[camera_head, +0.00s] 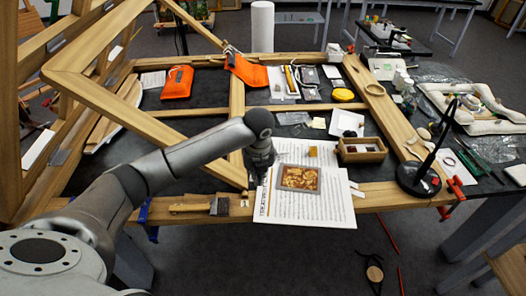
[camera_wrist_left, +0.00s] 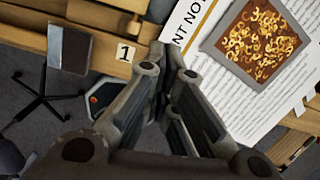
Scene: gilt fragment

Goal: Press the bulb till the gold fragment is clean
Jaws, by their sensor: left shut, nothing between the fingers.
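The gold fragment (camera_head: 300,178) lies in a grey square surround on a printed white sheet (camera_head: 310,212) at the table's front edge. In the left wrist view the fragment (camera_wrist_left: 258,42) is at the upper right, with curly golden bits over a brown-red ground. My left gripper (camera_head: 259,178) points down just left of the fragment, at the sheet's left edge. In the left wrist view my left gripper (camera_wrist_left: 166,70) has its fingers together and empty, apart from the fragment. I cannot make out a bulb with certainty. My right gripper is not in view.
A wooden box (camera_head: 362,150) and a black lamp base (camera_head: 418,180) stand to the right. A wooden-handled brush (camera_head: 190,208) lies front left, near a small tag marked 1 (camera_wrist_left: 125,52). A large wooden frame (camera_head: 150,110) leans at the left.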

